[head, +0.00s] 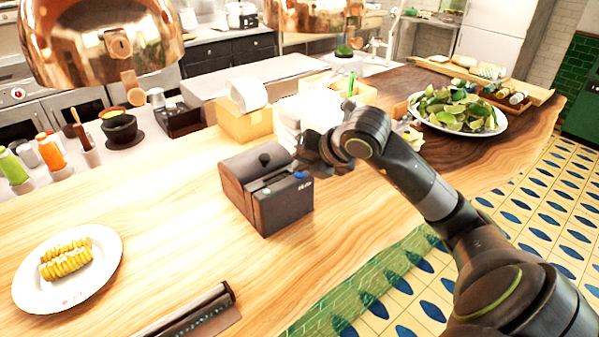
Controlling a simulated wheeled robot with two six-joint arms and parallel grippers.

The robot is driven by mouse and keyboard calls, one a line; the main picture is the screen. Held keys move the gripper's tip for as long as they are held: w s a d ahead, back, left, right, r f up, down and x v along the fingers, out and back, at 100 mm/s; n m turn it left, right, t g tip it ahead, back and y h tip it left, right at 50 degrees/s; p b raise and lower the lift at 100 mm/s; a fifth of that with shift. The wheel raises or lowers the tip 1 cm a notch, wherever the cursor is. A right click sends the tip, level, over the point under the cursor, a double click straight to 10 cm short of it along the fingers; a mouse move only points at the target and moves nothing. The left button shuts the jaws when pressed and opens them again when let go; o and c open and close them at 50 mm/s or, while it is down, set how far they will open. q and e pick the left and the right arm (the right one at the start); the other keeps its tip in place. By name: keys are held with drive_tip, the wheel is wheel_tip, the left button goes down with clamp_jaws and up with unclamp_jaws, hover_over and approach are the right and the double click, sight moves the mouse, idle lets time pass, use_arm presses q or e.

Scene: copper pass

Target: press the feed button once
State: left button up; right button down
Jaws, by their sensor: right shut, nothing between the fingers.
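A dark box-shaped printer (265,195) stands on the wooden counter in the middle of the head view. My right gripper (303,160) is shut and empty. Its fingers are just behind and above the button in the picture. I cannot tell whether they touch the printer. My right arm comes in from the lower right. My left gripper is not in view.
A plate of corn (110,280) stands at the left, and a dark flat object (195,315) lies at the front edge. A plate of limes (415,97) is at the back right. Copper lamps (60,45) hang above.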

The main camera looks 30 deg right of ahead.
sight(303, 178)
idle(0.4)
drive_tip(key=shift+r+p, duration=0.5)
drive_tip(key=shift+r, duration=0.3)
wheel_tip(303, 178, up, 5)
drive_tip(key=p, duration=0.3)
idle(0.8)
